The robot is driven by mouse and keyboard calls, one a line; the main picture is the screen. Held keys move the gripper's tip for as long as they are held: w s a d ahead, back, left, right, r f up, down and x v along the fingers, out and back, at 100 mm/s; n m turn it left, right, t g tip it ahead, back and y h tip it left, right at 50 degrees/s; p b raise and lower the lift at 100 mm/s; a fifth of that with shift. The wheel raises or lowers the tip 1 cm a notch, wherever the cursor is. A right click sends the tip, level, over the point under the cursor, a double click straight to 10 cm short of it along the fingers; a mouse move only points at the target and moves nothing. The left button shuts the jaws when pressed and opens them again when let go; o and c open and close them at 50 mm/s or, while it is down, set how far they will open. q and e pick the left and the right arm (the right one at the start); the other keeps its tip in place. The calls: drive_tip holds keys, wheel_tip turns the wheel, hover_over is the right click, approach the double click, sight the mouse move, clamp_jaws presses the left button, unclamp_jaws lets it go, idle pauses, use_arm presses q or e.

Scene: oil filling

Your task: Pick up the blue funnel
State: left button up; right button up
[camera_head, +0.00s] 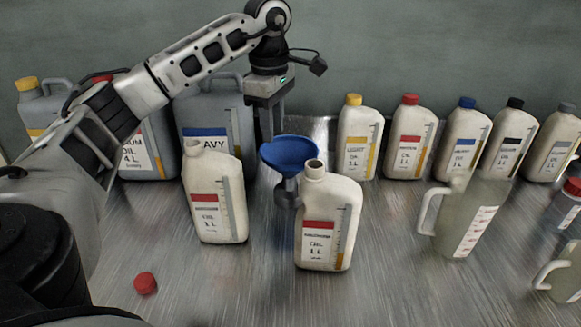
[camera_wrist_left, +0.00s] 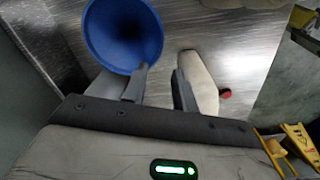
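The blue funnel (camera_head: 290,152) is upright, with a grey lower part, between two open white oil bottles, left (camera_head: 215,195) and right (camera_head: 328,220). What supports it is hard to see. My left gripper (camera_head: 268,132) points down just behind and left of its rim. In the left wrist view the funnel (camera_wrist_left: 123,35) lies at upper left. The fingers (camera_wrist_left: 160,78) stand apart with a clear gap; one finger overlaps the funnel's rim, and I cannot tell whether it touches. Nothing is held between them. My right gripper is not in view.
A red cap (camera_head: 145,283) lies on the metal table at front left. Large grey canisters (camera_head: 208,110) stand at back left. Several capped white bottles (camera_head: 408,140) line the back right. A clear jug (camera_head: 468,215) stands at right. The front middle is clear.

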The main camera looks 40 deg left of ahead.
sight(289, 168)
use_arm(q)
wheel_tip(289, 168, down, 8)
drive_tip(key=shift+w+a+f, duration=0.1)
clamp_jaws()
idle(0.4)
